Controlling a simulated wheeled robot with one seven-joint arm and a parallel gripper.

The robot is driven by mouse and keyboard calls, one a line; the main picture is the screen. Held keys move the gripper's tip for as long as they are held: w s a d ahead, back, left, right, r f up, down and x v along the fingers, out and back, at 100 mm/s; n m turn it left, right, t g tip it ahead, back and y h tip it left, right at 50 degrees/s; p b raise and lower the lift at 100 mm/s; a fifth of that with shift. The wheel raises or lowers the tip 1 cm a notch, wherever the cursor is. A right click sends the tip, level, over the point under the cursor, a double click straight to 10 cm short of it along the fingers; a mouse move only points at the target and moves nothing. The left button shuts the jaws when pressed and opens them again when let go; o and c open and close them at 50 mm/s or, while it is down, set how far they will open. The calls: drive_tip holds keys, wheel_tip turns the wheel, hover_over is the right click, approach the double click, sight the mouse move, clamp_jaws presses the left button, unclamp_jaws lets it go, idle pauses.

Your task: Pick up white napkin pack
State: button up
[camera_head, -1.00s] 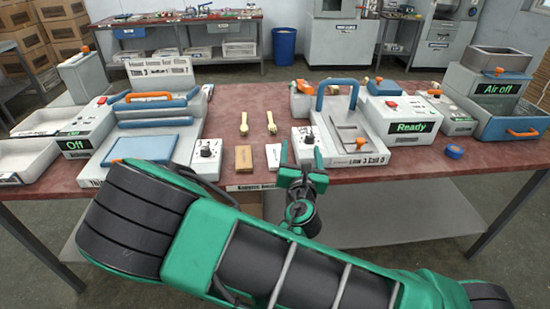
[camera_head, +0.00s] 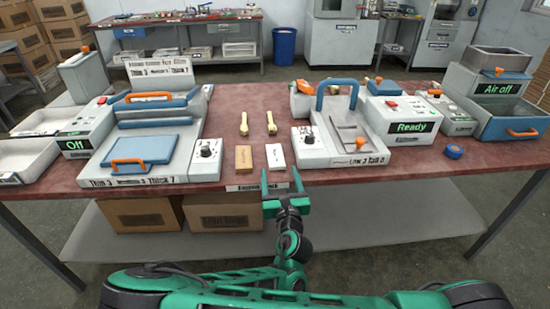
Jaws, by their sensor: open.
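The white napkin pack (camera_head: 275,156) lies flat near the front edge of the red table, just right of a brown pack (camera_head: 243,158) of similar size. My gripper (camera_head: 281,178) is open and empty. Its two green fingers point toward the table, just in front of the white pack in the picture. The left finger appears close to the pack's lower left and the right finger is at its lower right. I cannot tell how high the fingers are over the table edge, or whether they touch the pack.
Two wooden utensils (camera_head: 271,123) lie behind the packs. A press with a blue handle (camera_head: 337,92) and a dial box (camera_head: 309,145) stand right; another dial box (camera_head: 206,150) and a blue-lidded station (camera_head: 140,149) stand left. Cardboard boxes (camera_head: 222,212) sit on the shelf below.

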sight(278, 167)
drive_tip(key=shift+w+a+f, duration=0.1)
drive_tip(key=shift+w, duration=1.8)
drive_tip(key=shift+w+a+f, duration=0.1)
drive_tip(key=shift+w, duration=1.75)
drive_tip(key=c, duration=1.1)
